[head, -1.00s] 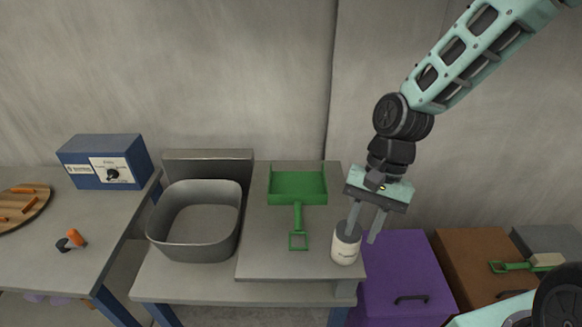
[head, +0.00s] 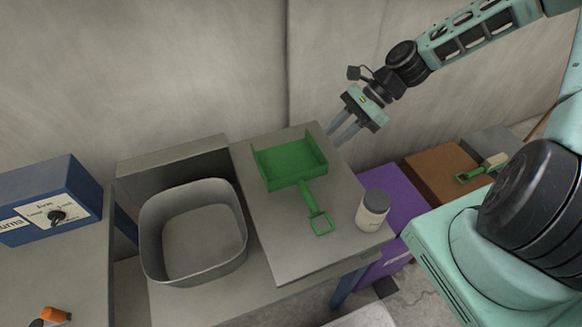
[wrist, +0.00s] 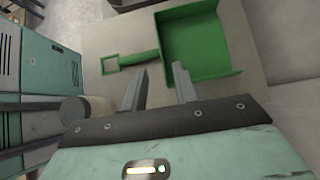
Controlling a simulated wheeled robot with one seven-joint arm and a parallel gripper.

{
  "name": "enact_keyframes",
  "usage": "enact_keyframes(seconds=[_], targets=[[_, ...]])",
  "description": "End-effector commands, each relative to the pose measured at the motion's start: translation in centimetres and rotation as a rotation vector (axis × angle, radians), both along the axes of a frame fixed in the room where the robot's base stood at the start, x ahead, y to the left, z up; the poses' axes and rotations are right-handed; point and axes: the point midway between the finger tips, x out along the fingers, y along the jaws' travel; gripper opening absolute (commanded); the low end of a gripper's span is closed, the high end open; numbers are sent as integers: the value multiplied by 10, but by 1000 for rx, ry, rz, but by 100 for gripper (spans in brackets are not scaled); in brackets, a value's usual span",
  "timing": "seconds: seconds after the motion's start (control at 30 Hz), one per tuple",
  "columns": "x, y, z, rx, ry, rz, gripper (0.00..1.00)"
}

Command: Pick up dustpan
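The green dustpan (head: 291,165) lies on the raised grey board of the table. Its tray is toward the wall and its handle, ending in a square loop, points toward the front right. My gripper (head: 343,134) is in the air to the right of the tray, above the board's right edge. In the wrist view the dustpan (wrist: 194,50) lies beyond the two fingertips, with its handle to the left. My gripper (wrist: 161,82) is open, with a gap between the fingers and nothing in it.
A white jar with a dark lid (head: 372,210) stands right of the dustpan handle. A grey basin (head: 194,272) stands left of the board. A blue box (head: 48,200) is far left. Purple (head: 396,184) and brown (head: 440,175) boxes stand to the right, with a green-handled brush (head: 482,168) on the brown one.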

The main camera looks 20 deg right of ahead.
Motion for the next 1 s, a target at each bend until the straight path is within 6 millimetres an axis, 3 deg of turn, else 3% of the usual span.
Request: enact_keyframes(seconds=[0.4, 0.73, 1.0], targets=[[-1, 62, -58, 2, 3, 7, 29], [-2, 80, -77, 1, 2, 5, 29], [-3, 104, -104, 0, 1, 5, 29]])
